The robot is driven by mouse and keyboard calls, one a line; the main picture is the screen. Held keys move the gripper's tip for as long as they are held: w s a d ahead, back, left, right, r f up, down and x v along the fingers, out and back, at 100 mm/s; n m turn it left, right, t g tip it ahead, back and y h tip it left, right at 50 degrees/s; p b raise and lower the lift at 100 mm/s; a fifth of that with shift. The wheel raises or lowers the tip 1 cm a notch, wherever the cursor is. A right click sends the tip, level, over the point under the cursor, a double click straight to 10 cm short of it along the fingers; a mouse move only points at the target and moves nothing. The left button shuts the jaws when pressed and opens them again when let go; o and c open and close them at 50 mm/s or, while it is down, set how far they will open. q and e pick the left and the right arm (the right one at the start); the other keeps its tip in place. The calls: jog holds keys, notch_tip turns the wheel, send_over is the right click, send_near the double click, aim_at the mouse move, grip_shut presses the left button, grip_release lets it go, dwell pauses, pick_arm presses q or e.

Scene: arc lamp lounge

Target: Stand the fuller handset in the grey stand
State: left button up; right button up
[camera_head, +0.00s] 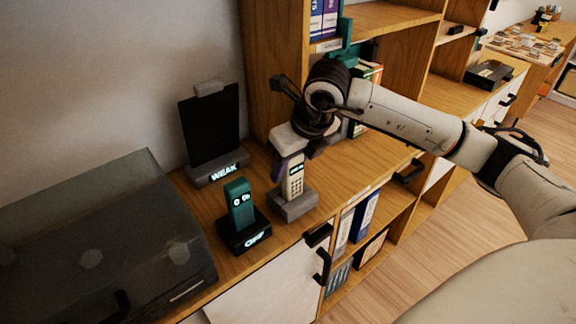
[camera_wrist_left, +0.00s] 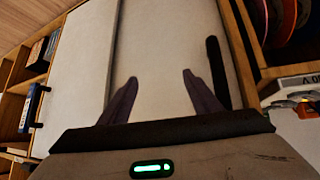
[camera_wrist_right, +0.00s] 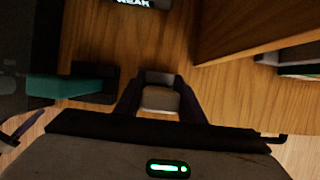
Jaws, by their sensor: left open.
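A pale handset (camera_head: 295,184) with a small dark screen stands upright in the grey stand (camera_head: 294,208) on the wooden cabinet top. My right gripper (camera_head: 289,162) is at its upper part from above. In the right wrist view my right gripper (camera_wrist_right: 160,82) has its fingers close along both sides of the pale handset's top (camera_wrist_right: 160,98). A teal handset (camera_head: 239,207) with a lit screen stands in a black stand (camera_head: 247,240) marked OFF; the screen text is too small to read surely. My left gripper (camera_wrist_left: 158,82) is open and empty in the left wrist view.
A black panel (camera_head: 211,125) on a grey base marked WEAK stands behind the handsets. A dark translucent box (camera_head: 95,235) is at the left. A wooden shelf unit (camera_head: 273,75) rises behind my right gripper. The cabinet's front edge is close to the stands.

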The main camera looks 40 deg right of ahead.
jog(key=o, duration=0.4)
jog(key=shift+o, duration=0.2)
jog(key=v, duration=1.2)
jog(key=shift+r, duration=0.1)
